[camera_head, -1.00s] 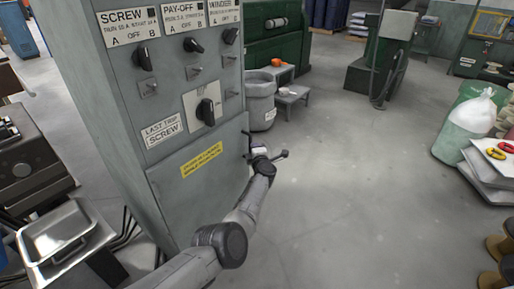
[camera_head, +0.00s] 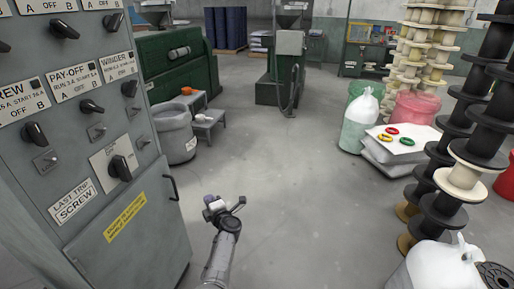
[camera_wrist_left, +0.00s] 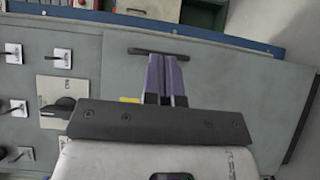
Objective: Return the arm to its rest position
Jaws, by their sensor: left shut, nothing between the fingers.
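My left gripper (camera_head: 210,201) is in the lower middle of the head view, at the end of my grey arm, out over bare floor to the right of the control cabinet (camera_head: 150,235). In the left wrist view its two purplish fingers (camera_wrist_left: 167,78) are together, with nothing between them. Beyond the fingertips in that view is the dark door handle (camera_wrist_left: 190,59) of the cabinet. In the head view the handle (camera_head: 170,185) is to the left of the gripper, with a gap between them. My right gripper is not in view.
A grey bin (camera_head: 174,133) and a small step (camera_head: 208,122) stand behind the cabinet. At the right are tall spool stacks (camera_head: 458,165), white sacks (camera_head: 392,152) and a white container (camera_head: 436,268). The middle floor is clear.

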